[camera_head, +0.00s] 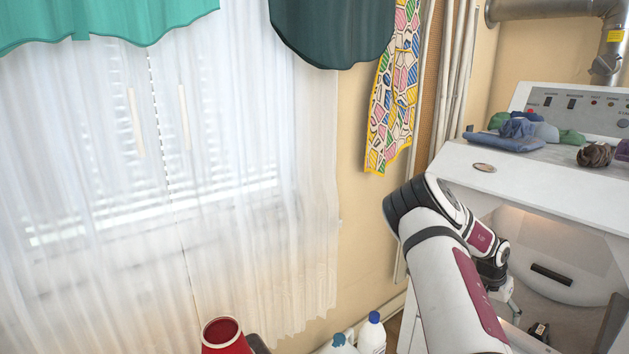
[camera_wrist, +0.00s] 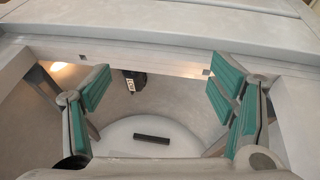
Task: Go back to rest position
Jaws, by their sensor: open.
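My gripper (camera_wrist: 160,86) is open in the wrist view, with its teal-padded fingers wide apart and nothing between them. It faces the recess of a white machine (camera_wrist: 190,22), with the machine's front edge across the top of the picture. In the head view my arm reaches from the bottom right toward that machine (camera_head: 460,165), and the gripper end is at its opening, partly hidden by the arm. A black bar-shaped handle (camera_wrist: 152,139) shows below the fingers in the wrist view; it also shows in the head view (camera_head: 552,274).
Folded blue cloth (camera_head: 505,141) and a brown bundle (camera_head: 595,155) lie on the machine top. A small dark object (camera_wrist: 134,82) is inside the recess. A red container (camera_head: 225,338) and a white bottle (camera_head: 372,335) stand low. Curtains (camera_head: 90,200) and hanging clothes (camera_head: 392,95) are left of the arm.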

